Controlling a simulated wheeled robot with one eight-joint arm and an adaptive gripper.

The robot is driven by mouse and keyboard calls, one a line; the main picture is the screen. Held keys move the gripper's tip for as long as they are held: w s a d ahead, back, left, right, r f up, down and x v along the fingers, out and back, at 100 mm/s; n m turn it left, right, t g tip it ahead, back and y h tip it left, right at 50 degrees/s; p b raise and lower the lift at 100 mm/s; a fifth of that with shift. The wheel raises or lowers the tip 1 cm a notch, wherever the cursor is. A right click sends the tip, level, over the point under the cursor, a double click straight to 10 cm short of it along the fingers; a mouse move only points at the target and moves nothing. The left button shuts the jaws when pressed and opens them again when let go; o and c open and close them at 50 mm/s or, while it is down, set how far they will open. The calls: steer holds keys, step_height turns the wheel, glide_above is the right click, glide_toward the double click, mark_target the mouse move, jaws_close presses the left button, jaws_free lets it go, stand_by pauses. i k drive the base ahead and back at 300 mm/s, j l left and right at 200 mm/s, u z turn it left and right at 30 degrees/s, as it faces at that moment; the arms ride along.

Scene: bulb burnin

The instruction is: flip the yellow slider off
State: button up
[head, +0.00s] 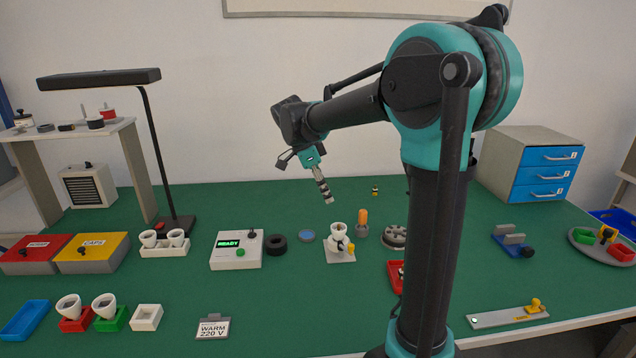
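A yellow slider (535,306) stands near the right end of a long pale grey plate (495,317), at the front right of the green table. A small pale round spot shows at the plate's left end. My gripper (327,197) hangs in the air over the back middle of the table, pointing down, far to the left of and behind the slider. Its fingers are seen edge-on and small, so I cannot tell whether they are open or shut. No held object can be made out.
My arm column blocks part of the table left of the slider plate. A blue block with a grey clamp-like top (511,244) stands behind the plate. A round tray (580,244) with coloured pieces lies at the right. Table around the plate is mostly clear.

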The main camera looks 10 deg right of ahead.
mark_target(531, 309)
steer(key=k, duration=1)
